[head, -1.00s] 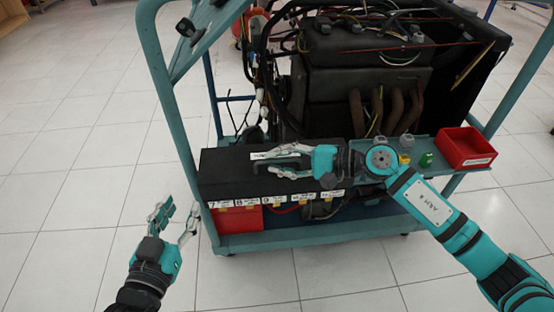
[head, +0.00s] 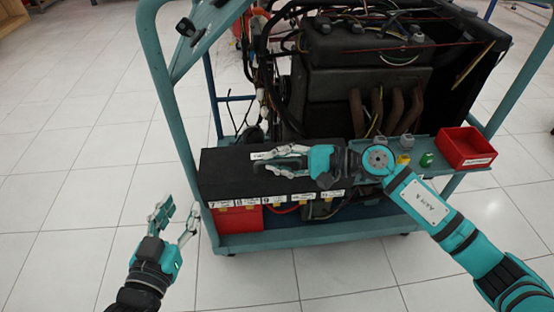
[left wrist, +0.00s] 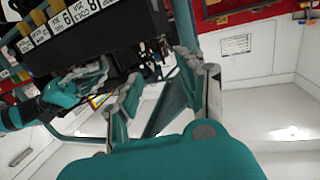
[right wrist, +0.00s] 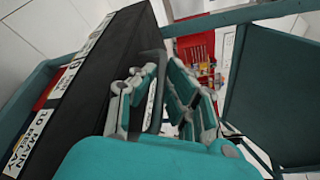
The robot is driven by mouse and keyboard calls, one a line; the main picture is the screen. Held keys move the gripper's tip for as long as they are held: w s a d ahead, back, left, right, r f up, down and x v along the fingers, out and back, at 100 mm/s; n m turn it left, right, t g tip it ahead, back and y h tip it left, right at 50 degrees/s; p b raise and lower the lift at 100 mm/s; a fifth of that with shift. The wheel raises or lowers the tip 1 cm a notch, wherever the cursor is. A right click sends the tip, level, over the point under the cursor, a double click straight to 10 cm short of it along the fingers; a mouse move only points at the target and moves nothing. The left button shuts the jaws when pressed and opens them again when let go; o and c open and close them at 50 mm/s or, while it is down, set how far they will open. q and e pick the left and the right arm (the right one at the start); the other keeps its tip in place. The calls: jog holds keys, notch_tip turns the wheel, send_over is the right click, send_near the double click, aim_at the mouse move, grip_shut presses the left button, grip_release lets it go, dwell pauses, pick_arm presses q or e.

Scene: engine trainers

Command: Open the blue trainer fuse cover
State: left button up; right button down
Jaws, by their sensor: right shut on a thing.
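The fuse cover (head: 228,178) is a long black lid on the blue trainer cart, with white labels along its front edge. It looks closed in the head view. It also shows in the right wrist view (right wrist: 105,70). My right gripper (head: 275,160) lies over the top of the cover, shut on a thin dark handle (right wrist: 156,85), which stands between its fingers in the right wrist view. The fingers hide part of the handle in the head view. My left gripper (head: 178,215) is open and empty, apart from the cart at its left front.
The blue-green cart frame (head: 160,75) rises beside the cover. An engine (head: 365,75) stands behind it. A red bin (head: 466,148) and small green and grey parts sit on the shelf at right. A red box (head: 238,220) is under the cover. Tiled floor is clear at left.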

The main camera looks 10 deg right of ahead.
aim_at(274, 148)
jog(key=shift+r, duration=0.15)
jog(key=w+r+m, duration=0.1)
jog(key=w+r+m+g+p, duration=0.1)
jog(key=w, duration=0.1)
jog(key=shift+w+r+m+h, duration=0.25)
jog(key=shift+r+m+h, duration=0.05)
jog(key=shift+h, duration=0.1)
jog(key=shift+w+r+g, duration=0.15)
jog(key=shift+w+g, duration=0.15)
jog(key=shift+w, duration=0.1)
jog(key=shift+w+r+m, duration=0.15)
jog(key=shift+w+m, duration=0.2)
jog(key=shift+m, duration=0.05)
jog(key=shift+w+r+m+g, duration=0.15)
jog(key=shift+w+m+g, duration=0.25)
jog(key=shift+w+g, duration=0.15)
jog(key=shift+w+r+m+g, duration=0.15)
jog(key=shift+w+m+g, duration=0.2)
jog(key=shift+w, duration=0.3)
pick_arm(q)
jog(key=shift+s+a+f+g+y, duration=0.2)
jog(key=shift+f+g, duration=0.2)
jog(key=shift+f, duration=0.25)
jog(key=shift+s+a+f+g+y, duration=0.15)
jog(key=shift+f+g, duration=0.25)
jog(key=shift+f, duration=0.2)
pick_arm(e)
jog(key=c, duration=1.7)
grip_release()
